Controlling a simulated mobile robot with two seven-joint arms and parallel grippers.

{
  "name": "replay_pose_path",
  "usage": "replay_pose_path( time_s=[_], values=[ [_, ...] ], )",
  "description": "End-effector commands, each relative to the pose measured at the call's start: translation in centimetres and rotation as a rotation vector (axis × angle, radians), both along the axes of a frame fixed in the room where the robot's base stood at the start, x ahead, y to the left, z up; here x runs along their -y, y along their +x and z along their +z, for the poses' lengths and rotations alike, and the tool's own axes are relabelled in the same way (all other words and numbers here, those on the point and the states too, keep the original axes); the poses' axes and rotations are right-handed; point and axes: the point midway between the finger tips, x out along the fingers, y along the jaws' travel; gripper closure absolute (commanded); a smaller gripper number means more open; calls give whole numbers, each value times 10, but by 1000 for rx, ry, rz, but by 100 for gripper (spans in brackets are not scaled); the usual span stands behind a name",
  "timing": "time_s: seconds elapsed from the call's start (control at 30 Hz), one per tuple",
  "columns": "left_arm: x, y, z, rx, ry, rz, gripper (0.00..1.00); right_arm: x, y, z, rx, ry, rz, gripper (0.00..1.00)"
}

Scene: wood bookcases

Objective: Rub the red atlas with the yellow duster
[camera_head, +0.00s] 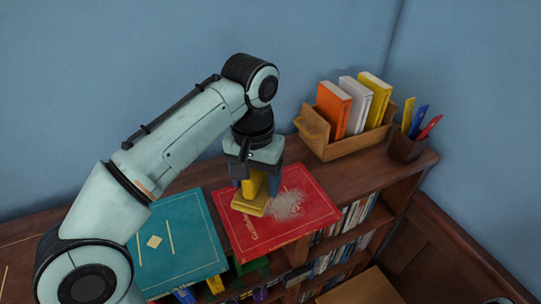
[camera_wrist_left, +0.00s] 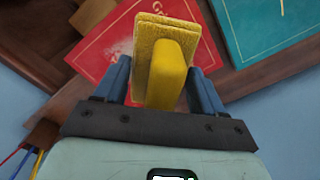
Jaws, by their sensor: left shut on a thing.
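The red atlas (camera_head: 301,231) lies flat on top of the wood bookcase, with a grey dusty patch (camera_head: 288,205) on its cover. My left gripper (camera_head: 257,183) is shut on the yellow duster (camera_head: 250,206) by its handle, over the left part of the atlas. The duster's pad is at or just above the cover; I cannot tell if it touches. In the left wrist view the duster (camera_wrist_left: 166,45) sits between the blue fingers (camera_wrist_left: 160,85), with the red atlas (camera_wrist_left: 103,56) behind it. My right gripper is not in view.
A teal book (camera_head: 180,245) lies left of the atlas. A wooden box (camera_head: 345,144) with orange, white and yellow books stands behind right, beside a brown pen cup (camera_head: 405,148). Shelves with several upright books (camera_head: 345,222) are below the top's front edge.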

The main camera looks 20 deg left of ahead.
Motion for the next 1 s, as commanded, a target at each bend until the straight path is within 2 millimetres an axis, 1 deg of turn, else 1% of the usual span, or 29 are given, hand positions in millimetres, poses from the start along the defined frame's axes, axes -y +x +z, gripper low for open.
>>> replay_pose_path(
  time_s=[0.17,0.5,0.63,0.8,1.0],
  values=[
    [0,-1,-7,-2,0,0,55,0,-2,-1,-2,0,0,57],
    [0,-1,-41,-3,0,1,55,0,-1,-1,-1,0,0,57],
    [0,-2,-54,-4,0,0,55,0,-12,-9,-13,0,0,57],
    [0,-2,-61,-2,0,0,55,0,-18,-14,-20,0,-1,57],
    [0,-1,-61,0,0,0,55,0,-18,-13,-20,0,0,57]
  ],
)
